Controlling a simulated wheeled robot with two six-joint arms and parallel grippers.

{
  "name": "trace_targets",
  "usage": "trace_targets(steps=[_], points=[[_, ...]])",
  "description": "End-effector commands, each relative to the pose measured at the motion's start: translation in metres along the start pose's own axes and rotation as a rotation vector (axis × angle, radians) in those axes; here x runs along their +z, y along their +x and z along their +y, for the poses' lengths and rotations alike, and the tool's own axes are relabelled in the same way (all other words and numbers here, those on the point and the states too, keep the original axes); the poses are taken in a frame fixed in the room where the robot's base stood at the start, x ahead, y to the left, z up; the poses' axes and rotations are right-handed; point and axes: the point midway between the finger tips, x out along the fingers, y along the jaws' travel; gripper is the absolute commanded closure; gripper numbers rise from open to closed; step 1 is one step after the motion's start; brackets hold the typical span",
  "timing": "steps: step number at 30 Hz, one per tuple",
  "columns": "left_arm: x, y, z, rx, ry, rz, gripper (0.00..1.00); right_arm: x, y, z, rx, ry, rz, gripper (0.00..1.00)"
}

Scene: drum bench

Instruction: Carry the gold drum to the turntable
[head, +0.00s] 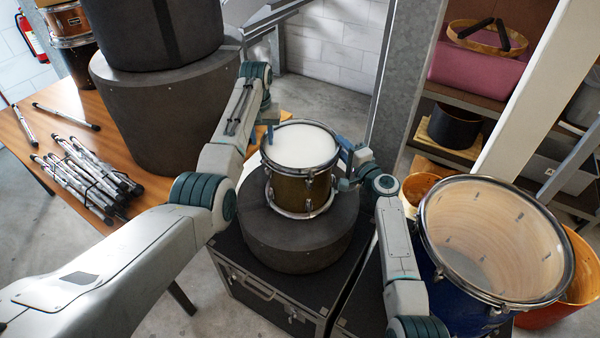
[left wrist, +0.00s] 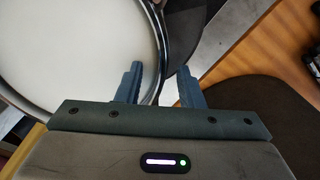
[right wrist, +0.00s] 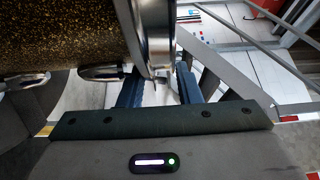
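The gold drum (head: 300,185), with a white head and chrome hoops, stands upright on a round dark grey block (head: 300,235). I cannot tell whether this block is the turntable. My left gripper (head: 269,135) is at the drum's left rim; in the left wrist view its fingers (left wrist: 160,88) stand apart on either side of the hoop (left wrist: 160,60), one over the white head. My right gripper (head: 345,160) is at the right rim; in the right wrist view its fingers (right wrist: 158,88) are apart, with the hoop (right wrist: 158,40) between them. Neither looks closed on the hoop.
A black case (head: 255,290) carries the block. A blue drum (head: 495,245) stands close on the right, an orange one (head: 575,290) behind it. Shelves (head: 470,90) stand right.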

Motion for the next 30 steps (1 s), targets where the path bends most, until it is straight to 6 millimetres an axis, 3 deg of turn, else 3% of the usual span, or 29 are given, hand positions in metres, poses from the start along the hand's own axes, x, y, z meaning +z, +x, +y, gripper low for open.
trace_targets(steps=[2,6,7,30], points=[[0.0,0.0,-0.0001,0.0,0.0,0.0,0.68,0.0001,-0.0001,0.0001,0.0,0.0,0.0,0.71],[0.0,0.0,-0.0001,0.0,0.0,0.0,0.95,0.0001,-0.0001,0.0001,0.0,0.0,0.0,0.99],[0.0001,0.0,-0.0001,0.0,0.0,0.0,1.0,0.0001,-0.0001,0.0001,0.0,0.0,0.0,1.0],[0.0,-0.0002,-0.0002,0.0,0.0,0.0,1.0,0.0,-0.0002,0.0002,0.0,0.001,0.0,1.0]])
